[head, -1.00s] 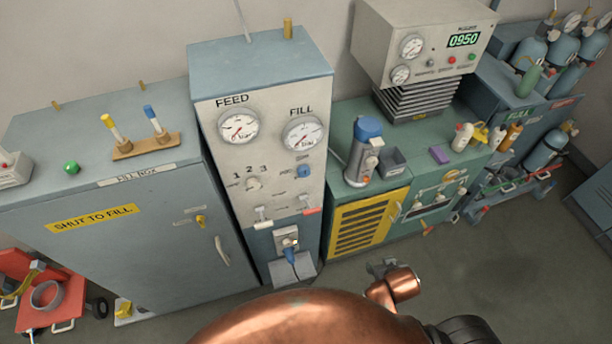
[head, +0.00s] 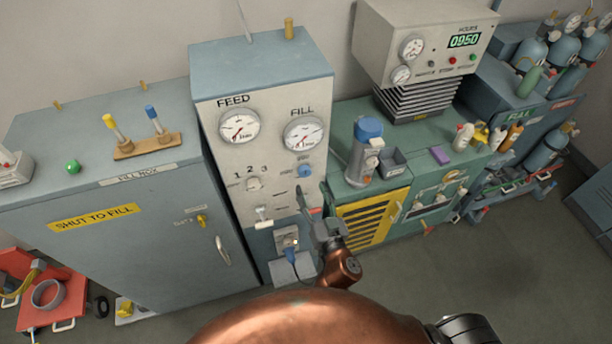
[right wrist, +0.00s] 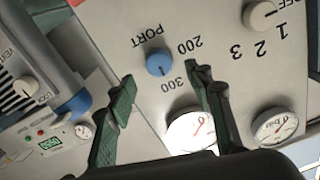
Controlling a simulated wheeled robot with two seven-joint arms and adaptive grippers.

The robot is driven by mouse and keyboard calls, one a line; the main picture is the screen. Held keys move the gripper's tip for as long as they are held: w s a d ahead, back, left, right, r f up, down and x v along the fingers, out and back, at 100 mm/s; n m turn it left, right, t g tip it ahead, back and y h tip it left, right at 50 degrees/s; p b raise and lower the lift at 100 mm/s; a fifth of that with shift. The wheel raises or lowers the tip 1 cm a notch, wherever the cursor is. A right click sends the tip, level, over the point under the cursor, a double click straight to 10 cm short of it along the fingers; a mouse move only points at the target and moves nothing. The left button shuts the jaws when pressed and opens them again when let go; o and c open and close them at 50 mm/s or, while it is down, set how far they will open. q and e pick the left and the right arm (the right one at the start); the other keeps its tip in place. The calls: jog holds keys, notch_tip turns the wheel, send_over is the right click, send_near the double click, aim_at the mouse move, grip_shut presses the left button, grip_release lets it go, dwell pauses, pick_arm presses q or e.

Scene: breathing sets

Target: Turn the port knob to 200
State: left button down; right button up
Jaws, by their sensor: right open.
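The port knob (head: 305,171) is a small blue knob on the white panel of the FEED/FILL cabinet, below the FILL gauge. In the right wrist view the blue port knob (right wrist: 159,62) sits beside the labels PORT, 200 and 300. A small dark mark on its face seems to point towards 300. My right gripper (head: 311,206) is open in front of the panel, below the knob. In the right wrist view its two green fingers are spread, with the knob seen beyond the gap between their tips, apparently apart from them. My left gripper is not in view.
The FILL gauge (head: 304,134) and FEED gauge (head: 239,128) are above the knob. A blue plug (head: 290,254) sits below. A green bench (head: 350,190) with a flask adjoins on the right.

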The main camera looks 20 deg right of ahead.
aim_at(305, 174)
jog(key=w, duration=0.6)
jog(key=shift+w+p, duration=0.25)
jog(key=shift+p, duration=0.15)
jog(key=shift+c, duration=0.6)
jog(key=c, duration=1)
jog(key=shift+c, duration=0.2)
